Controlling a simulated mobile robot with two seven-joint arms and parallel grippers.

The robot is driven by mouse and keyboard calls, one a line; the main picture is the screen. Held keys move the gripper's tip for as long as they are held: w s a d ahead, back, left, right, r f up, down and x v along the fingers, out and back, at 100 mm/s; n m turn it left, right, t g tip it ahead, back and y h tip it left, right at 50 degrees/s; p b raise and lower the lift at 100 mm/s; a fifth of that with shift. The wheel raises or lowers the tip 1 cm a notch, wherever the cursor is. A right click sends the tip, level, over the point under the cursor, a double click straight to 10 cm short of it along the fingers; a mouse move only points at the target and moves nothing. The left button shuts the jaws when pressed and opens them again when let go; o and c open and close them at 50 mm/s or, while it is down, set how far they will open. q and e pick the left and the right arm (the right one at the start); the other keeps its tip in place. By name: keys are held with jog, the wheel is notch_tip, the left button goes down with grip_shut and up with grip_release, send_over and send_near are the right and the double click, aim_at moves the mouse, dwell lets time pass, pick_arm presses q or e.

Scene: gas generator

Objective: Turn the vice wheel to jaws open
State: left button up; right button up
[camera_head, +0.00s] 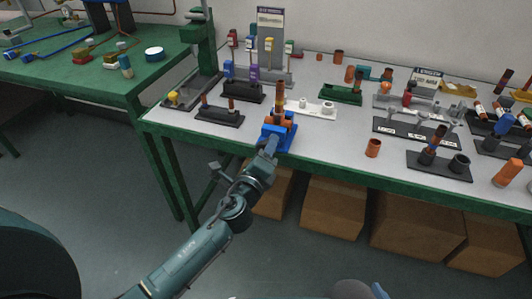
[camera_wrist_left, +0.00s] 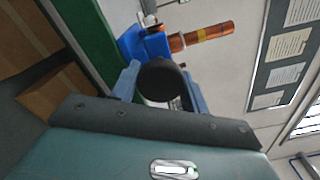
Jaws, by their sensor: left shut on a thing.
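The blue vice (camera_head: 279,138) stands at the front edge of the grey tabletop, with copper-coloured cylinders in or beside it. My left gripper (camera_head: 269,148) reaches it from the front. In the left wrist view the vice's blue body (camera_wrist_left: 151,44) lies beyond the fingers, with a copper cylinder (camera_wrist_left: 205,37) at its jaws. A round black vice wheel (camera_wrist_left: 163,82) sits between my two blue fingers, and the left gripper (camera_wrist_left: 161,90) is shut on it. The gap between the vice jaws is too small to judge. My right gripper does not show.
The green table rim (camera_head: 330,167) runs just below the vice. A black stand (camera_head: 220,116) is left of it and a white holder (camera_head: 312,108) behind it. A copper cup (camera_head: 373,148) stands to the right. Cardboard boxes (camera_head: 333,205) sit under the table.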

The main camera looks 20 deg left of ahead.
pick_arm(q)
jog(key=shift+n, duration=1)
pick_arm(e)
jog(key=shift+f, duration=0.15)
pick_arm(q)
jog(key=o, duration=1)
jog(key=shift+c, duration=0.2)
jog(key=s+b, duration=0.2)
jog(key=s, duration=1.1)
jog(key=shift+a, duration=0.2)
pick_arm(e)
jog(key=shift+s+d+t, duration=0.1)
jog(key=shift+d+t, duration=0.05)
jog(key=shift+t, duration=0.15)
pick_arm(q)
jog(key=shift+s, duration=0.1)
